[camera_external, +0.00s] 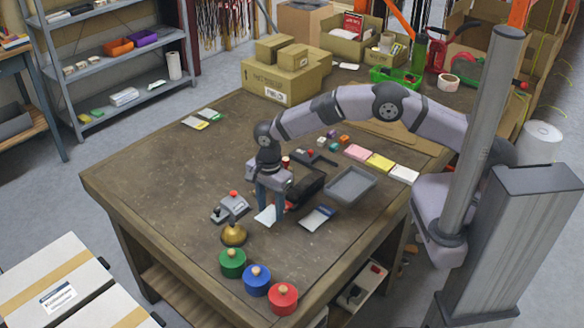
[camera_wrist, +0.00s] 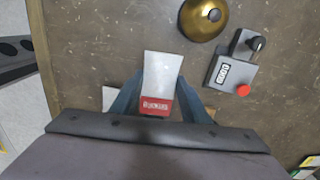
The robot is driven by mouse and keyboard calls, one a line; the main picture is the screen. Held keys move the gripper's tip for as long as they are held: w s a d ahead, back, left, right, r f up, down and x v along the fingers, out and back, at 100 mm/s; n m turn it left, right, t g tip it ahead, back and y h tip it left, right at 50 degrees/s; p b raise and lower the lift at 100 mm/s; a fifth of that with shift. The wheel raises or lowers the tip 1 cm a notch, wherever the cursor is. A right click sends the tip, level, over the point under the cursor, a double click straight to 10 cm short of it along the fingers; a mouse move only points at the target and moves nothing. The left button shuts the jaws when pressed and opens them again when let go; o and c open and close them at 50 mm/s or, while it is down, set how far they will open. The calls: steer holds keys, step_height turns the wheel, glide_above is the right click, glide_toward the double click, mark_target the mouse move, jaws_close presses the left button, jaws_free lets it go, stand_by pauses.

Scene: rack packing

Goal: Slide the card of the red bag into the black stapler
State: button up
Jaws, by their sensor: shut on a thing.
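My gripper (camera_external: 270,205) is low over the table in the external view. In the wrist view its two blue fingers (camera_wrist: 161,80) are shut on the sides of a flat bag with a pale card (camera_wrist: 162,64) and a red lettered band (camera_wrist: 158,106). The pale card also shows under the fingers in the external view (camera_external: 265,215). A black device (camera_external: 306,181) stands just behind my gripper, partly hidden by it. I cannot tell for sure that it is the stapler. It does not show clearly in the wrist view.
A grey box with a red button (camera_external: 230,208) and a brass bell (camera_external: 234,235) stand left of my gripper. Green, blue and red (camera_external: 283,298) pots line the front.

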steer(key=shift+w+d+f+b, duration=0.1)
steer(key=shift+f+b, duration=0.5)
steer(key=shift+f, duration=0.45)
steer(key=shift+w+d+f+b, duration=0.1)
steer(key=shift+f+b, duration=0.5)
steer(key=shift+f, duration=0.4)
steer(key=shift+w+d+p, duration=0.45)
steer(key=shift+w+d, duration=0.95)
steer(key=shift+w, duration=0.2)
steer(key=o, duration=1.1)
steer(key=shift+o, duration=0.2)
steer(key=shift+r, duration=0.1)
steer(key=shift+r+b, duration=1)
steer(key=shift+r, duration=2.65)
